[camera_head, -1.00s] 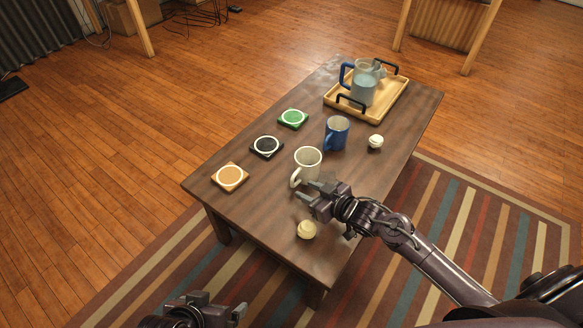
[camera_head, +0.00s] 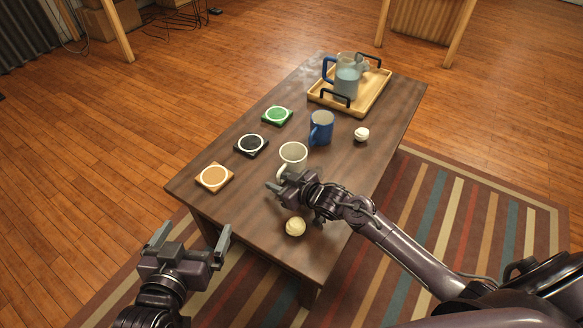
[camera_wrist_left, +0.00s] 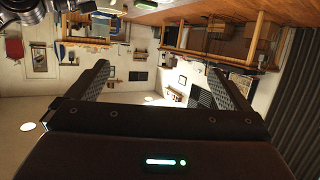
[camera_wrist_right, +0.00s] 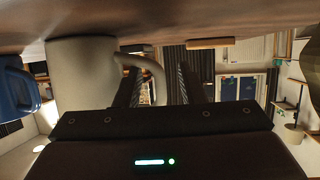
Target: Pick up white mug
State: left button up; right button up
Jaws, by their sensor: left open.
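The white mug (camera_head: 293,154) stands upright on the brown table, its handle toward the front left. My right gripper (camera_head: 279,183) is low at the mug's near side, by the handle. In the right wrist view the mug (camera_wrist_right: 82,75) is at the left, upside down in the picture. Its handle (camera_wrist_right: 157,80) reaches in between the two fingers, which stand partly apart with a gap around it; I see no clamping. My left gripper (camera_head: 190,240) is open and empty, off the table's front left edge. The left wrist view shows its fingers wide apart.
A blue mug (camera_head: 321,128) stands behind the white mug. Coasters in orange (camera_head: 214,177), black (camera_head: 251,145) and green (camera_head: 277,115) lie to the left. A cream ball (camera_head: 295,227) is close to my right gripper, a white ball (camera_head: 362,134) further back. A tray (camera_head: 376,98) holds a pitcher (camera_head: 347,77).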

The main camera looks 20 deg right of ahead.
pick_arm(q)
jog(key=shift+w+r+t, duration=0.15)
jog(key=shift+w+r, duration=0.05)
jog(key=shift+r, duration=0.25)
jog(key=shift+w+r+t, duration=0.15)
jog(key=shift+r, duration=0.3)
pick_arm(e)
jog(key=shift+w+a+f, duration=0.1)
jog(key=shift+w+a, duration=0.05)
jog(key=shift+w, duration=0.05)
grip_shut()
